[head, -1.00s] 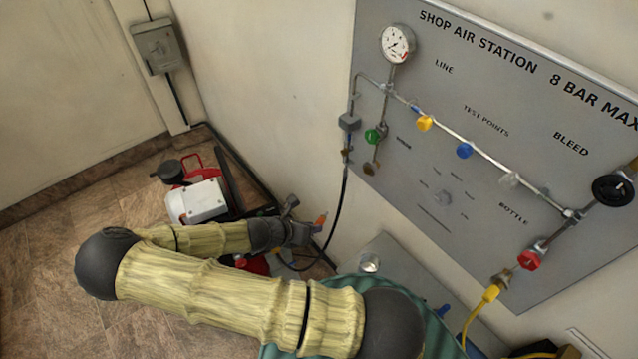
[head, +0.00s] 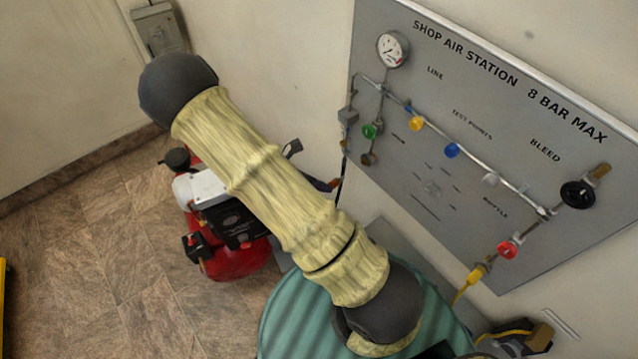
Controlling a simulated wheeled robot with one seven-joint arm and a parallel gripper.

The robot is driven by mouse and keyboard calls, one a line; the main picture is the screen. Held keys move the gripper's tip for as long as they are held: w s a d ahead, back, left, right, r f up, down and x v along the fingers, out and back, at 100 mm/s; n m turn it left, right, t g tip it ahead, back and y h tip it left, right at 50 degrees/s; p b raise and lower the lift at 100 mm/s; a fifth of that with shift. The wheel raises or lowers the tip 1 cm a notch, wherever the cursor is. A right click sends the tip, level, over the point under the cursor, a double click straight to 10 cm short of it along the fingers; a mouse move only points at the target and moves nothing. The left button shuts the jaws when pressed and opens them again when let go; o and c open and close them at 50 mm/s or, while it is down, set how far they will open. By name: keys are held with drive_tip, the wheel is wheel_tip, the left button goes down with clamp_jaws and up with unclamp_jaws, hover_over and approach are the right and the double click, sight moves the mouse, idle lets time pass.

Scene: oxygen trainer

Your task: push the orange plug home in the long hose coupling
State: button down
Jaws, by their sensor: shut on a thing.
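My gripper (head: 320,184) shows only in part behind my raised forearm, low by the wall left of the panel. It is shut on the orange plug (head: 334,184), of which a small orange-red bit shows at its tip. A black hose (head: 341,188) hangs from the panel's left fittings and passes close to the plug. I cannot make out the long hose coupling; my arm hides the area below, so I cannot tell whether plug and coupling touch.
The grey panel (head: 440,225) carries a gauge (head: 392,49), coloured knobs and a black handwheel (head: 577,194). A red compressor (head: 240,262) stands on the floor below my arm. A yellow hose (head: 463,291) hangs at lower right.

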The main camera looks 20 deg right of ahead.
drive_tip(key=shift+d+r, duration=0.1)
drive_tip(key=shift+w+d, duration=0.25)
drive_tip(key=shift+d, duration=0.7)
drive_tip(key=shift+w+d, duration=0.3)
drive_tip(key=shift+d, duration=0.6)
drive_tip(key=shift+w+d, duration=0.25)
drive_tip(key=shift+d, duration=0.7)
drive_tip(key=shift+w+d+p, duration=0.2)
drive_tip(key=shift+d+p, duration=0.1)
drive_tip(key=shift+d, duration=0.4)
drive_tip(key=shift+w+d+p, duration=0.2)
drive_tip(key=shift+d+p, duration=0.1)
drive_tip(key=shift+d, duration=0.35)
idle(0.8)
drive_tip(key=c, duration=1.2)
unclamp_jaws()
drive_tip(key=shift+c, duration=0.2)
drive_tip(key=b+v, duration=0.5)
drive_tip(key=v, duration=1.2)
drive_tip(key=shift+a, duration=0.3)
